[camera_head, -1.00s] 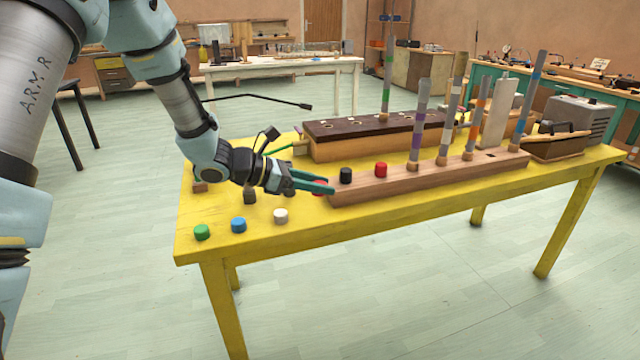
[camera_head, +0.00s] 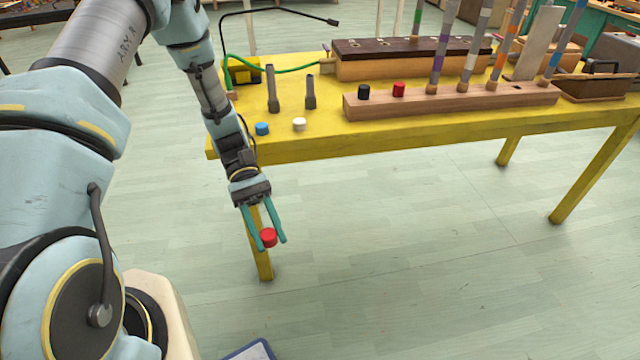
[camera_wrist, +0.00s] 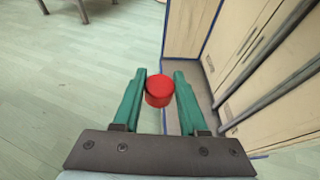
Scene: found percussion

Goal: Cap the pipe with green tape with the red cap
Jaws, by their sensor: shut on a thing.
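My gripper (camera_head: 267,229) is shut on a red cap (camera_head: 269,237), in front of the yellow table's near left corner, over the floor. In the wrist view the red cap (camera_wrist: 159,91) sits between the green fingertips (camera_wrist: 160,86). The pipe with green tape (camera_head: 417,20) stands upright in the dark-topped wooden box at the back of the table; the upper part of the pipe is out of frame. A second red cap (camera_head: 399,90) sits on the front wooden block.
The yellow table (camera_head: 330,143) carries the front block (camera_head: 450,101) with a black cap (camera_head: 363,91) and several taped pipes. A blue cap (camera_head: 262,128), a white cap (camera_head: 299,124) and two upright grey tools (camera_head: 272,90) stand at left.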

